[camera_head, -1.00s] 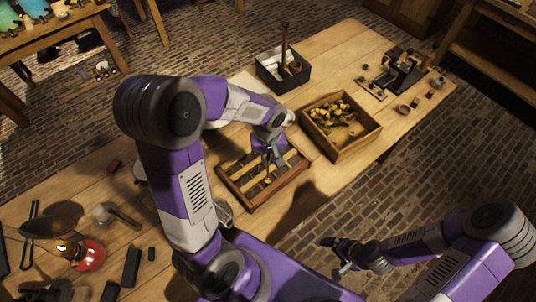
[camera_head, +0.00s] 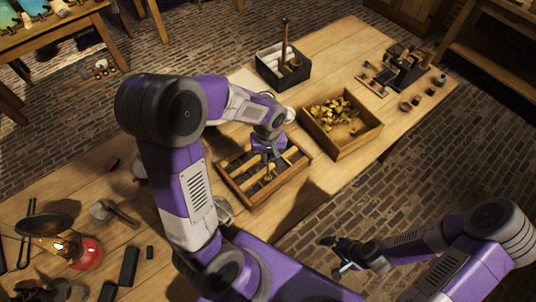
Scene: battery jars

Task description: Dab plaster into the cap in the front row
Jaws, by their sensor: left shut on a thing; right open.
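A wooden slatted tray (camera_head: 250,203) lies on the table in the middle of the view, with dark slots between light bars. Small pieces sit in the slots, too small to tell which are caps. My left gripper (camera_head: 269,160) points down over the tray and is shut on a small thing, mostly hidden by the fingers. I cannot tell whether that thing touches a cap. No plaster can be made out for certain. My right gripper (camera_head: 343,262) is open and empty, low over the brick floor, off the table's near edge.
A wooden box (camera_head: 345,150) of yellowish pieces stands right of the tray. A black box (camera_head: 285,84) with an upright handle stands behind. A dark pan (camera_head: 45,225), a red lamp (camera_head: 88,254) and a hammer (camera_head: 117,213) lie at left. A dark device (camera_head: 403,70) stands far right.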

